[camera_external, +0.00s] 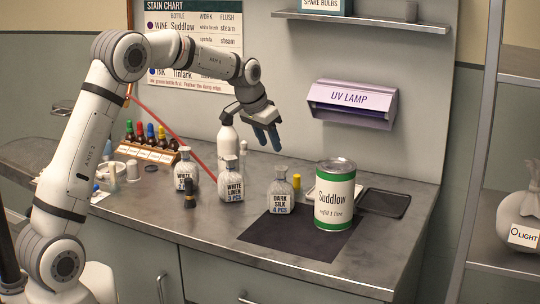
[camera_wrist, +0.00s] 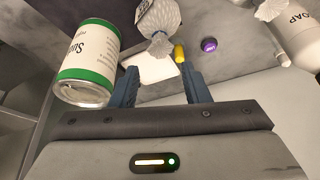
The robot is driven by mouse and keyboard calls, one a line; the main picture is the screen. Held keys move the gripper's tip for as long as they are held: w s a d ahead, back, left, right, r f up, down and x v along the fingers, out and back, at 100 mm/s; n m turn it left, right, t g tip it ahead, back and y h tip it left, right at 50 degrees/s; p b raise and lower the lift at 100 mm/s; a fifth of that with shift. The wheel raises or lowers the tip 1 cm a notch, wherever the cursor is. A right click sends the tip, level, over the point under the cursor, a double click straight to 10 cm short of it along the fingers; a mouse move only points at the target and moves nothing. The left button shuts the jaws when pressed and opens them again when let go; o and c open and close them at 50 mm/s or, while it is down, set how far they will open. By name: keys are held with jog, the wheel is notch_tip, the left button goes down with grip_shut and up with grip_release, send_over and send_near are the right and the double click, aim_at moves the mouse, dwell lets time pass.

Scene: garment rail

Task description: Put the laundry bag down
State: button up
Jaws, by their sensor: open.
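My gripper (camera_external: 265,137) is open and empty above the back of the counter, pointing down. Three small pale bags with printed labels stand on the counter: one marked DARK SILK 4 PCS (camera_external: 280,197), one marked WHITE LINEN 3 PCS (camera_external: 231,187), and one at the left (camera_external: 185,176) with a partly hidden label. Another tied bag (camera_external: 517,217), tagged LIGHT, sits on the rack shelf at the right. In the wrist view a tied pale bag (camera_wrist: 160,22) lies beyond my open fingers (camera_wrist: 160,74), apart from them; its label cannot be read.
A green and white Suddlow can (camera_external: 335,203) stands on a dark mat (camera_external: 290,237) beside the DARK SILK bag. A black tray (camera_external: 384,203) lies at the right. A white bottle (camera_external: 227,141) stands behind the bags. A UV lamp (camera_external: 352,101) juts from the wall.

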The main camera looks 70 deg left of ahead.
jog(key=s+d+r+m, duration=0.15)
jog(key=s+d, duration=0.25)
jog(key=d, duration=0.4)
jog(key=s+d+r+h, duration=0.1)
jog(key=s+d+r, duration=0.1)
jog(key=s+d, duration=0.45)
jog(key=s+d+r+m, duration=0.1)
jog(key=s+d+r, duration=0.1)
jog(key=d, duration=0.8)
jog(key=s+d+f+m, duration=0.1)
jog(key=s+d+f, duration=0.1)
jog(key=s+d, duration=0.3)
jog(key=s+d+f+m+g, duration=0.1)
jog(key=s+d, duration=0.5)
jog(key=s, duration=0.7)
jog(key=shift+s+f+h, duration=0.35)
jog(key=shift+f+h, duration=0.05)
jog(key=shift+f, duration=0.25)
